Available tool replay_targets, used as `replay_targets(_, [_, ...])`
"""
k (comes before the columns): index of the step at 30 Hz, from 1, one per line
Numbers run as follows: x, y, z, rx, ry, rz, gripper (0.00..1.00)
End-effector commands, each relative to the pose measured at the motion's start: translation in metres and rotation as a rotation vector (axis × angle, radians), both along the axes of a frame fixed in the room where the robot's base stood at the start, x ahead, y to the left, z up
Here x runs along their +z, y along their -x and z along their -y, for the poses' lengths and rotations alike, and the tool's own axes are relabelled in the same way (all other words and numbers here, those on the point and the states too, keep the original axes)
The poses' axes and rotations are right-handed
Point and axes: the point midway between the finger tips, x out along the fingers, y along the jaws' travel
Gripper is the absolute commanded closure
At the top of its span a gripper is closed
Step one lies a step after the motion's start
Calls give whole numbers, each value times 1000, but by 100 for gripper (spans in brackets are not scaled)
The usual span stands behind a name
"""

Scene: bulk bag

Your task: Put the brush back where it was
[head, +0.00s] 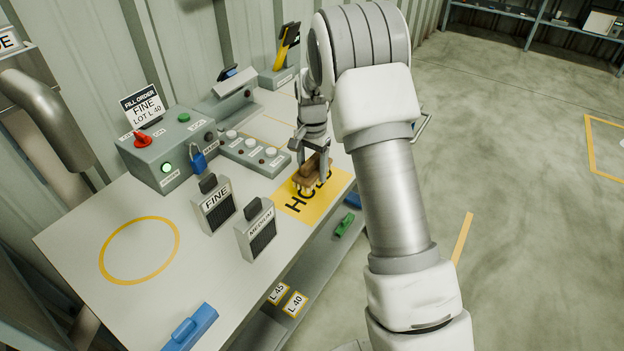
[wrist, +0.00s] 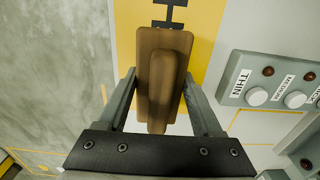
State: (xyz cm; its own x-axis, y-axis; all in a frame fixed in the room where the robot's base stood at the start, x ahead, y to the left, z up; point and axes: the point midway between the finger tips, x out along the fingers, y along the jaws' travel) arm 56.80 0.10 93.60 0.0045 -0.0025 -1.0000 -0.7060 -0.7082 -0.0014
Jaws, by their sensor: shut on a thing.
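The brush (head: 309,176) is brown with a raised handle and pale bristles below. It is at the yellow HOLD mat (head: 333,183) on the grey table; I cannot tell whether its bristles touch the mat. My gripper (head: 309,157) points down over it, shut on its handle. In the wrist view the brush (wrist: 150,75) lies lengthwise between the two fingers of my gripper (wrist: 160,95), with the yellow mat (wrist: 205,35) under and around it. The brush covers part of the mat's lettering.
FINE (head: 214,208) and MEDIUM (head: 257,232) holders stand left of the mat. A button panel (head: 254,153) and a control box (head: 165,148) with a FINE order sign are behind. A blue tool (head: 190,328) lies at the front edge. The yellow circle (head: 140,250) is empty.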

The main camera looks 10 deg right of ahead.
Motion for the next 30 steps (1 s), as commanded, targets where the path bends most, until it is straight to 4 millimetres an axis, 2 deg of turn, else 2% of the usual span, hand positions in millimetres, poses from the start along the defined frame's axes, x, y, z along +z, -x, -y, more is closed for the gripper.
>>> replay_targets(4, [-9,-1,-1,0,0,-1,77])
replay_targets(10, [-38,-1,-1,0,0,-3,77])
replay_targets(22, [-45,-1,-1,0,0,0,77])
replay_targets(23, [-44,-1,-1,0,0,0,29])
replay_targets(27, [-44,-1,0,0,0,0,4])
replay_targets(30, [-44,-1,0,0,0,0,3])
